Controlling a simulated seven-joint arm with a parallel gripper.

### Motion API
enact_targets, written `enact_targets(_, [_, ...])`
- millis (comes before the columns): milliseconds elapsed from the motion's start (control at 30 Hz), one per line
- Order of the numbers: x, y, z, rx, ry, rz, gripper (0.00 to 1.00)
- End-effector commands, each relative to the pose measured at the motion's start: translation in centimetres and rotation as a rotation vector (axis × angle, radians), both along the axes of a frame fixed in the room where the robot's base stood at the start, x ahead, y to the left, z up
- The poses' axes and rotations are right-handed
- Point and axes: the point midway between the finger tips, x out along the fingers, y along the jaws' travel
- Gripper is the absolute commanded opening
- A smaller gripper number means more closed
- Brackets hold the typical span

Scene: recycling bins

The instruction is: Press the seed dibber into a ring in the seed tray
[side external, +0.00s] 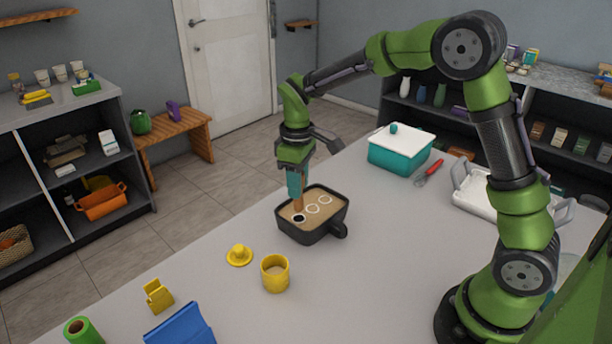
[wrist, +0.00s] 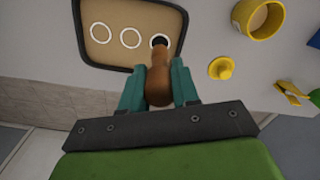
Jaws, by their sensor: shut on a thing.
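My gripper (side external: 295,184) is shut on the brown wooden seed dibber (side external: 298,204) and holds it pointing down over the seed tray (side external: 340,215). In the wrist view the dibber (wrist: 158,88) sits between the teal fingers of my gripper (wrist: 158,78). The tray is black with a handle and tan fill, and carries white rings in a row. The dibber's lower end is at the end ring (wrist: 153,40), whose middle looks dark. I cannot tell how deep the tip is. The middle ring (side external: 312,209) and far ring (side external: 325,200) have plain tan middles.
A yellow cup (side external: 275,273) and a yellow knobbed lid (side external: 239,255) stand near the tray. A teal box with a white lid (side external: 400,150), a red-handled tool (side external: 430,171) and a white tray (side external: 490,200) lie farther back. The table right of the tray is clear.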

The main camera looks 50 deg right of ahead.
Motion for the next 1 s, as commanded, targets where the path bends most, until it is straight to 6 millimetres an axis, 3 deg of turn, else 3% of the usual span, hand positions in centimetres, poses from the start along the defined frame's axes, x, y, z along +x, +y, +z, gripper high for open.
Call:
enact_targets(500, [0.0,0.0,3.9,0.001,-0.004,-0.001,0.0])
enact_targets(1000, [0.0,0.0,4.1,0.001,-0.002,-0.001,0.0])
